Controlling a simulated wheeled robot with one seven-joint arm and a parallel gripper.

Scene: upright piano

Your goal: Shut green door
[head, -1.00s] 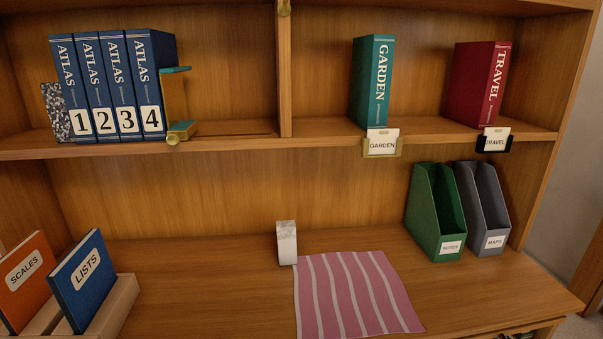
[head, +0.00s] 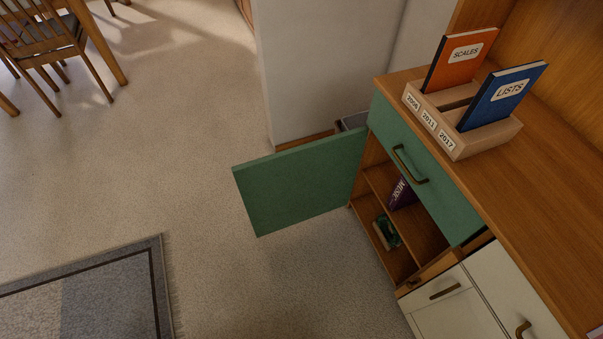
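The green door (head: 302,178) stands wide open in the head view, swung out to the left from the cabinet under the desk top. Its hinge side is at the cabinet's far left edge. No handle shows on the face I see. The cabinet opening (head: 408,228) is uncovered, with a shelf, a purple book (head: 402,193) and a small dark green item (head: 386,232) inside. My gripper is not in view.
A green drawer front (head: 422,170) with a bronze handle is above the opening. Cream fronts (head: 470,305) are to its right. A wooden holder (head: 460,140) has an orange and a blue book. A wall (head: 310,65) stands behind the door. Carpet in front is clear; a rug (head: 90,300) lies lower left.

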